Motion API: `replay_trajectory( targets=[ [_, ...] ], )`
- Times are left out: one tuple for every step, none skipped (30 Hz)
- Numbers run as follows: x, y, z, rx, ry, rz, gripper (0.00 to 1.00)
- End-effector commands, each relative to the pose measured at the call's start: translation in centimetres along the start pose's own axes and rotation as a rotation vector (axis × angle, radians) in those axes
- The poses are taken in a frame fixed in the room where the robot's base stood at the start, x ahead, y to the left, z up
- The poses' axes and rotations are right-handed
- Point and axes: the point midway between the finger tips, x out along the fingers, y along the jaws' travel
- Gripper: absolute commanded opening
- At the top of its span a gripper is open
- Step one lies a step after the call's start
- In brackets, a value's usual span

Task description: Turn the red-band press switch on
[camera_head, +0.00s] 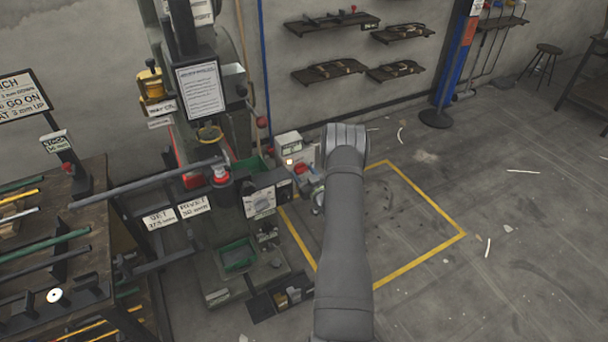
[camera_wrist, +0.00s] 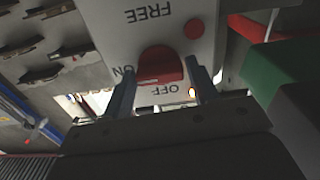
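A pale switch panel (camera_wrist: 165,25) fills the top middle of the wrist view, its lettering upside down: FREE, ON, OFF. A red switch knob (camera_wrist: 160,66) sits on it near the ON and OFF labels; its exact setting is unclear. My gripper (camera_wrist: 161,72) is open with one finger on each side of the knob; I cannot tell whether they touch it. In the head view, the panel (camera_head: 305,152) and red knob (camera_head: 302,170) show just left of my arm, beside the press (camera_head: 222,185). My fingers are largely hidden there.
A small glowing lamp (camera_wrist: 192,92) shows by the right finger. A round red button (camera_wrist: 194,29) is on the panel. A workbench (camera_head: 95,215) with rods stands at left. A yellow floor outline (camera_head: 420,258) lies right of the press, mostly clear inside.

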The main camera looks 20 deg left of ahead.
Motion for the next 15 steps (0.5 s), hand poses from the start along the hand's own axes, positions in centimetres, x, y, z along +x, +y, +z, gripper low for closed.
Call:
replay_trajectory(
  targets=[
    [-0.01,0.01,-0.01,0.0,0.0,0.0,0.44],
    [-0.01,0.01,-0.01,0.0,0.0,0.0,0.38],
    [-0.01,0.01,-0.01,0.0,0.0,0.0,0.3],
    [-0.01,0.01,-0.01,0.0,0.0,0.0,0.25],
    [-0.02,0.0,-0.01,0.0,0.0,0.0,0.25],
    [-0.02,0.0,-0.01,0.0,0.0,0.0,0.25],
    [-0.02,0.0,-0.01,0.003,0.0,0.0,0.25],
    [-0.02,0.0,-0.01,0.008,0.0,0.0,0.25],
    [-0.03,0.0,0.0,0.019,0.0,0.0,0.25],
    [-0.03,0.0,0.0,0.03,0.0,0.0,0.25],
    [-0.03,0.01,0.0,0.044,0.0,0.0,0.25],
    [-0.03,0.01,0.01,0.061,0.0,0.0,0.25],
    [-0.03,0.02,0.01,0.074,0.0,0.0,0.24],
    [-0.04,0.02,0.02,0.082,0.0,0.0,0.24],
    [-0.04,0.02,0.02,0.087,0.0,0.0,0.24]
  ],
)
